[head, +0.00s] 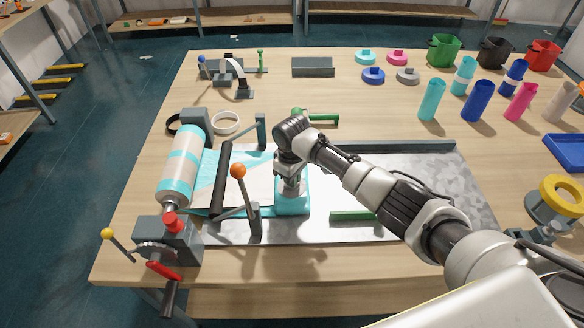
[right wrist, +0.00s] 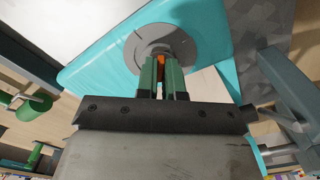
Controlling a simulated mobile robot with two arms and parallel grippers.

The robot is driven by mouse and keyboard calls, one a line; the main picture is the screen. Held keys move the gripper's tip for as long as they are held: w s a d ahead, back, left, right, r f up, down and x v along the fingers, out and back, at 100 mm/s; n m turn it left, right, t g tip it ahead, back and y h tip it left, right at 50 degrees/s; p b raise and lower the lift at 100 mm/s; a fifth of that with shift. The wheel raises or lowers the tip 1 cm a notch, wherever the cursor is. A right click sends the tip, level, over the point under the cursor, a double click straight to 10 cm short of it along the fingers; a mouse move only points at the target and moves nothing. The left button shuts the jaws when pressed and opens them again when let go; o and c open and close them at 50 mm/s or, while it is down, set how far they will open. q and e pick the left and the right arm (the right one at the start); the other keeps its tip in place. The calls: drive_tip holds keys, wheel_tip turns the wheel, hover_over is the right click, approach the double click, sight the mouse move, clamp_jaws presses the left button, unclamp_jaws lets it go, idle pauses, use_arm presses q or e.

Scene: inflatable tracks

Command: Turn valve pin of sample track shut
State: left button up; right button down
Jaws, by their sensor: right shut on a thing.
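The sample track is a teal and white sheet (head: 262,170) that lies on the grey bed of the rig, fed from a striped roll (head: 180,165) at its left. Its teal end also fills much of the right wrist view (right wrist: 105,62). My right gripper (head: 291,190) points down over the teal end. In the right wrist view its green fingers (right wrist: 161,68) are shut on the small orange valve pin (right wrist: 161,61), above a round grey valve disc (right wrist: 190,45). The fingers cover most of the pin, so its turn angle is hidden. My left gripper is not in view.
A lever with an orange knob (head: 239,172) stands just left of my right gripper. A dark bar (head: 390,147) runs behind it, and a green bar (head: 353,215) lies to its right. Cups (head: 476,102) and lids (head: 373,75) stand at the back right.

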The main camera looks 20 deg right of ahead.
drive_tip(key=m+p, duration=0.1)
drive_tip(key=m, duration=0.1)
drive_tip(key=m+p, duration=0.1)
drive_tip(key=p, duration=0.1)
drive_tip(key=m+p, duration=0.1)
drive_tip(key=m, duration=0.1)
drive_tip(key=shift+a+r+m, duration=0.1)
drive_tip(key=shift+r+m, duration=0.15)
drive_tip(key=shift+m, duration=0.05)
drive_tip(key=m+p, duration=0.2)
drive_tip(key=m, duration=0.1)
drive_tip(key=shift+f, duration=0.1)
drive_tip(key=shift+m+p, duration=0.4)
drive_tip(key=shift+m, duration=0.5)
drive_tip(key=shift+w, duration=0.1)
drive_tip(key=c, duration=1.3)
unclamp_jaws()
drive_tip(key=shift+f, duration=0.1)
drive_tip(key=shift+o, duration=0.2)
wheel_tip(320, 180, up, 11)
drive_tip(key=shift+b, duration=0.3)
drive_tip(key=shift+f, duration=0.1)
